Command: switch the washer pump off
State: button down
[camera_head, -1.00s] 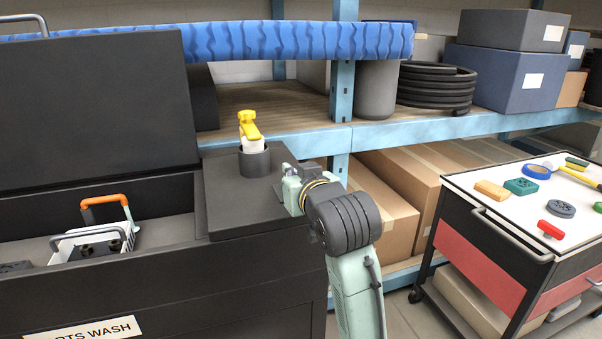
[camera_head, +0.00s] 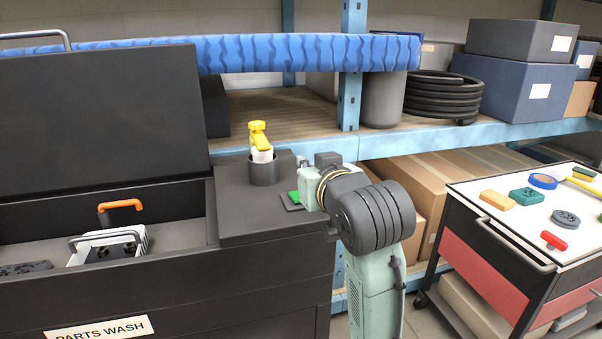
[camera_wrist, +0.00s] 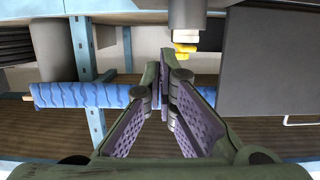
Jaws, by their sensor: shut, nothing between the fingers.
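The parts washer (camera_head: 270,222) stands at the left with its lid raised. On its right-hand deck a small bright green switch (camera_head: 293,196) sits on a dark plate, partly hidden by my wrist. Which way it is set is too small to tell. In the head view my arm reaches in from the lower right, its wrist just right of the green switch, and my fingers are hidden. In the wrist view my gripper (camera_wrist: 163,76) is shut and empty, fingertips together. The switch does not show there.
A yellow-topped spray bottle (camera_head: 259,140) stands in a dark cup (camera_head: 264,170) on the deck, left of my wrist. A blue shelf (camera_head: 440,135) lies behind; a tool cart (camera_head: 470,200) stands right.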

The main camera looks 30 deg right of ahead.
jog(key=shift+r+v, duration=0.15)
jog(key=shift+v, duration=0.55)
jog(key=shift+r+v, duration=0.15)
jog(key=shift+v, duration=0.6)
jog(key=shift+w, duration=0.1)
